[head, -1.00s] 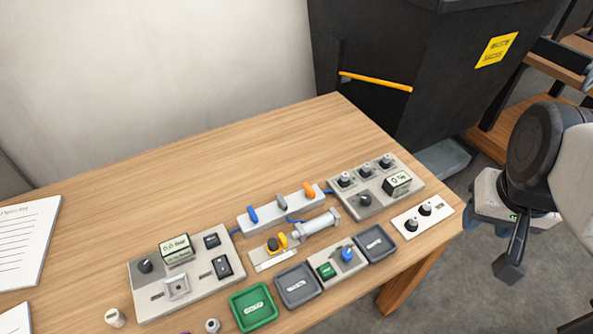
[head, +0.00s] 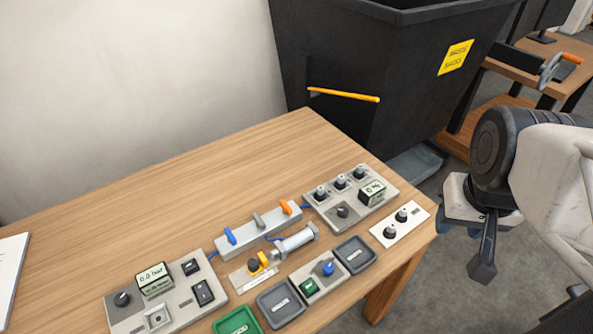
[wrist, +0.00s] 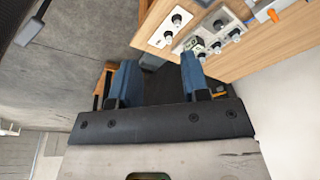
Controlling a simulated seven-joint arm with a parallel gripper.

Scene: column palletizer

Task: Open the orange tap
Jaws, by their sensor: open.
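The orange tap (head: 286,207) is a small lever at the right end of a pale valve block on the bench, in line with a grey and a blue lever. It also shows at the top right edge of the wrist view (wrist: 272,16), partly cut off. My gripper (head: 470,225) hangs off the bench's right side, over the floor, well apart from the tap. In the wrist view its two blue fingers (wrist: 158,76) are spread with nothing between them.
A dark waste bin (head: 400,60) with a yellow bar (head: 344,95) stands behind the bench. Control panels (head: 352,197), a clear cylinder (head: 297,240) and trays (head: 280,303) crowd around the valve block (head: 250,238). The bench top (head: 190,190) behind it is clear.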

